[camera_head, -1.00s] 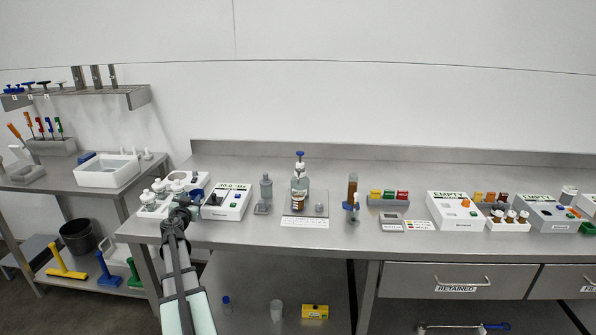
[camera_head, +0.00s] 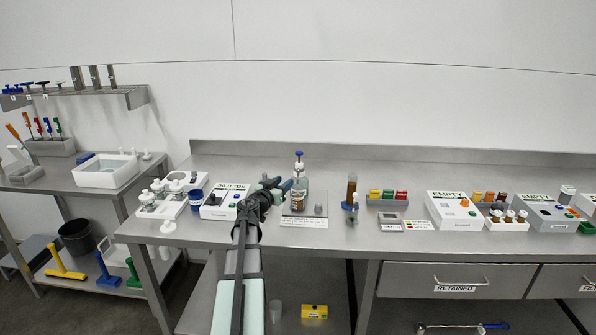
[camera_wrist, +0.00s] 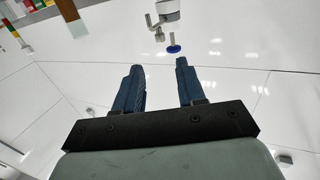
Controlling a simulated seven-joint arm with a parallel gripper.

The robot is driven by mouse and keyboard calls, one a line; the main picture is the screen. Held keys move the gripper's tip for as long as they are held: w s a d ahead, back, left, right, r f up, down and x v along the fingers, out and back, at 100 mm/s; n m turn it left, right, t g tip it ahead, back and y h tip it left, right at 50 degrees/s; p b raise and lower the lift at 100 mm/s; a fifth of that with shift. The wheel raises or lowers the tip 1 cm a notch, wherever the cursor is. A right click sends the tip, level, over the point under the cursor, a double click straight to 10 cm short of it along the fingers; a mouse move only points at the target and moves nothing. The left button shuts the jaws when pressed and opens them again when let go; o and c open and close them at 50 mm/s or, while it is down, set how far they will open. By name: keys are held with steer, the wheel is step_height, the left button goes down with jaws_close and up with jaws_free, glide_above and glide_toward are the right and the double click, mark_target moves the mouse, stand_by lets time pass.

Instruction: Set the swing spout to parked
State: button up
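I cannot pick out the swing spout with certainty. In the wrist view a pale fitting with short grey bent arms (camera_wrist: 163,22) shows at the top, with a small blue disc (camera_wrist: 174,49) below it; either may belong to something else. My gripper (camera_head: 281,184) is over the bench, just left of the blue-topped bottle (camera_head: 299,168). I cannot tell whether it touches the bottle. In the wrist view my gripper's (camera_wrist: 158,82) two blue fingers stand apart with nothing between them.
White blocks with knobs (camera_head: 171,196) and a blue jar (camera_head: 196,199) stand left of my arm. A white display box (camera_head: 221,203) is partly behind my arm. A brown-filled cylinder (camera_head: 351,192) stands right of the bottle. A white basin (camera_head: 105,172) sits on the left bench.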

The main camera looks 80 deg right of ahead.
mark_target(297, 170)
steer(key=x, duration=1.2)
steer(key=shift+d, duration=0.15)
steer(key=shift+c, duration=0.4)
jaws_close()
